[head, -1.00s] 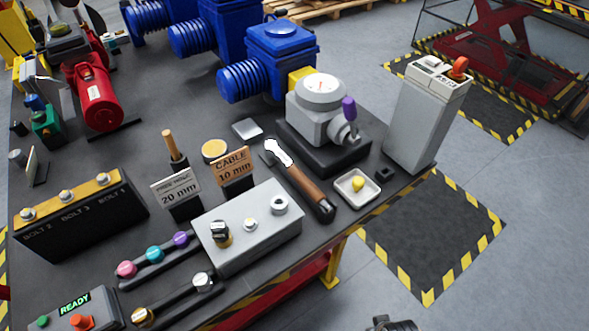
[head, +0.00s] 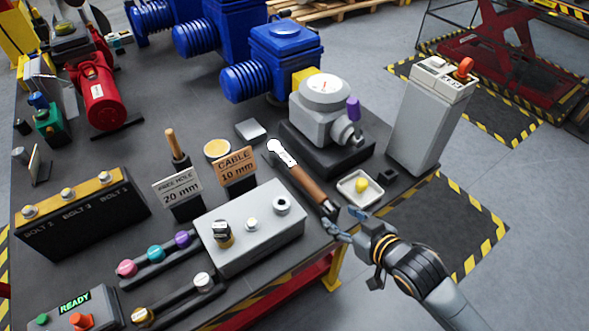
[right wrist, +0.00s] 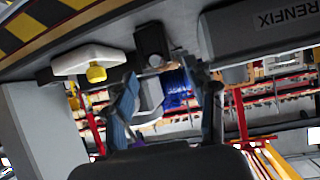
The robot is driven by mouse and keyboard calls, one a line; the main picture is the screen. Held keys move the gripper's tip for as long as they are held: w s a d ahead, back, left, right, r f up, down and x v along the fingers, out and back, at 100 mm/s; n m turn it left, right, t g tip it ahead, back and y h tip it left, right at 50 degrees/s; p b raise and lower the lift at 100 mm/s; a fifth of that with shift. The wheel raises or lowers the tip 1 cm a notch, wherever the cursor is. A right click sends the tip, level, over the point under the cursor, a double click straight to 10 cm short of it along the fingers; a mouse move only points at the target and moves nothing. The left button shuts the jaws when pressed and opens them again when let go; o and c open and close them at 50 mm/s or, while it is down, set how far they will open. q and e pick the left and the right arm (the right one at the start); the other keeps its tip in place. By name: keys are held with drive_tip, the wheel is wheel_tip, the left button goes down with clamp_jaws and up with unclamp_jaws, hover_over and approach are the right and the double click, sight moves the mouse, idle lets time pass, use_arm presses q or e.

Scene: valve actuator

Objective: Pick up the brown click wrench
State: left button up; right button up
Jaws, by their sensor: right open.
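The click wrench (head: 307,184) lies on the dark bench top, with a pale metal head at its far left end, a brown handle and a dark near end. My right gripper (head: 346,220) is open at the bench's front right edge, close to the wrench's dark near end. I cannot tell whether a finger touches it. In the right wrist view the open fingers (right wrist: 168,105) show with nothing clearly between them, and I cannot make out the wrench there. My left gripper is not in view.
A white dish (head: 352,197) with a yellow piece sits right of the wrench. A grey box (head: 265,248) with knobs lies left of it. A grey valve actuator (head: 325,107) on a dark base stands behind. A tall grey unit (head: 418,125) stands at right.

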sight(307, 179)
drive_tip(key=w, duration=0.1)
drive_tip(key=w+r+y, duration=0.1)
drive_tip(key=w+r+n+y, duration=0.1)
drive_tip(key=shift+w+a+t, duration=0.3)
drive_tip(key=shift+t, duration=0.1)
drive_tip(key=shift+w+a, duration=0.2)
drive_tip(key=shift+w, duration=0.15)
drive_tip(key=p+x, duration=0.1)
drive_tip(key=x, duration=0.6)
drive_tip(key=shift+w+a, duration=0.2)
drive_tip(key=shift+a, duration=0.1)
drive_tip(key=shift+w+a, duration=0.35)
drive_tip(key=p+x, duration=0.1)
drive_tip(key=x, duration=0.2)
drive_tip(key=shift+a, duration=0.3)
drive_tip(key=shift+w+a+f, duration=0.25)
drive_tip(key=shift+w+a, duration=0.05)
drive_tip(key=shift+w, duration=0.15)
drive_tip(key=shift+c, duration=0.2)
